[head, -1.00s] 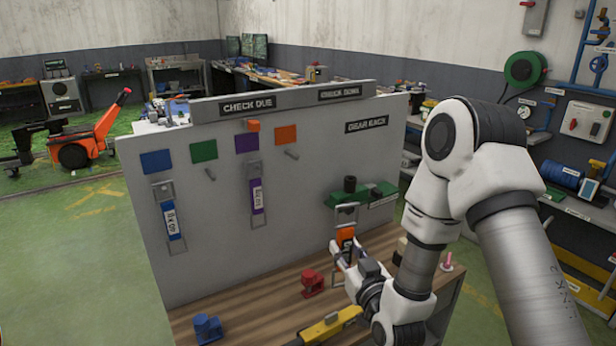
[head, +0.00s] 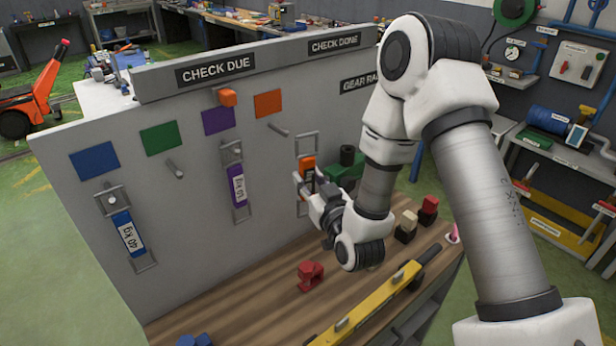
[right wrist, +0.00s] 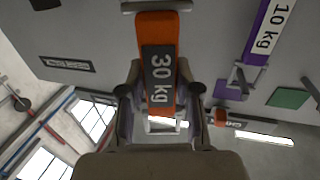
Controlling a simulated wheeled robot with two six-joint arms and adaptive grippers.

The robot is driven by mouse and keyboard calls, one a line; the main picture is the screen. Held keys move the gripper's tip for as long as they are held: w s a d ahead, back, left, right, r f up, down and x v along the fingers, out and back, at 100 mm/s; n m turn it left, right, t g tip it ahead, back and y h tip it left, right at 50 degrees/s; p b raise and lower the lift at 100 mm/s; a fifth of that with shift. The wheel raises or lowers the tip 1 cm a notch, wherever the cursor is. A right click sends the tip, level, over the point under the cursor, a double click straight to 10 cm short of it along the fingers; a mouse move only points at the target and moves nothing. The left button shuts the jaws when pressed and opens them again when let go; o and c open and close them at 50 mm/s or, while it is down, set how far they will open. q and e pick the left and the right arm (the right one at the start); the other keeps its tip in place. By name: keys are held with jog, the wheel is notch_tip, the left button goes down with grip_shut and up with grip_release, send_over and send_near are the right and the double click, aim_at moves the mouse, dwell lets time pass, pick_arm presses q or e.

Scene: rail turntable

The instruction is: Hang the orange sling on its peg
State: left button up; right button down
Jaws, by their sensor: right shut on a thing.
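The orange sling (head: 307,168), with metal loops at its ends and a 30 kg label in the right wrist view (right wrist: 160,70), is held by my right gripper (head: 305,186). The gripper is shut on its middle, in front of the grey board (head: 80,205). The sling's upper loop (head: 306,143) stands right of and below the bare peg (head: 278,129) under the orange square (head: 268,103); loop and peg are apart. My fingers flank the strap in the wrist view (right wrist: 160,100). My left gripper is not in view.
A blue sling (head: 128,232) and a purple sling (head: 239,185) hang on the board. The green square's peg (head: 174,168) is bare. An orange block (head: 227,97) sits above the purple square. A red part (head: 310,275) and yellow bar (head: 375,305) lie on the bench.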

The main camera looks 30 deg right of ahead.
jog(key=shift+w+a+f+b, duration=0.2)
jog(key=shift+w+f, duration=0.2)
jog(key=shift+w, duration=1.3)
jog(key=shift+w+a+f+b, duration=0.2)
jog(key=shift+w+f, duration=0.15)
jog(key=shift+w, duration=1.3)
jog(key=shift+w+a+f+b, duration=0.2)
jog(key=shift+w+f, duration=0.2)
jog(key=shift+w, duration=1.3)
jog(key=shift+r, duration=0.1)
jog(key=c, duration=0.7)
grip_release()
jog(key=shift+s, duration=0.1)
